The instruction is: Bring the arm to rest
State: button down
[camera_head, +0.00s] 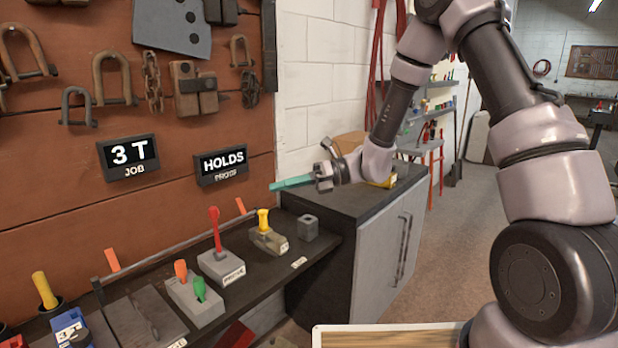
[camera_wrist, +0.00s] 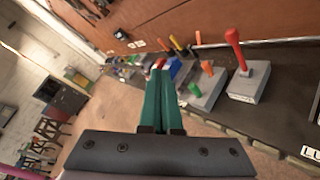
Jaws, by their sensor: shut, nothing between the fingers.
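My arm reaches in from the right in the head view and bends down over the far end of the bench. My gripper (camera_head: 272,187) has teal fingers that point left toward the wooden wall, above the bench. In the wrist view the gripper (camera_wrist: 161,68) shows its two teal fingers side by side and closed, with nothing held between them. The fingers look clear of the objects on the bench.
Below stands a dark bench (camera_head: 262,285) with a red-handled block (camera_head: 222,262), a yellow-handled block (camera_head: 268,240) and an orange-and-green-handled block (camera_head: 195,297). A grey cabinet (camera_head: 378,262) stands beyond. Shackles and signs hang on the wall. Open floor lies right of the cabinet.

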jog(key=s+d+r+n+t+h, duration=0.3)
jog(key=d+r+n, duration=0.3)
jog(key=d, duration=0.4)
jog(key=s+d+r+n+t+h, duration=0.4)
jog(key=s+d+r+n+h, duration=0.2)
jog(key=d, duration=0.5)
jog(key=s+d+r+n+t+h, duration=0.3)
jog(key=d+r+n, duration=0.4)
jog(key=d, duration=0.4)
jog(key=shift+s+r+n+t+h, duration=0.35)
jog(key=shift+s+n+h, duration=0.35)
jog(key=shift+s+h, duration=0.15)
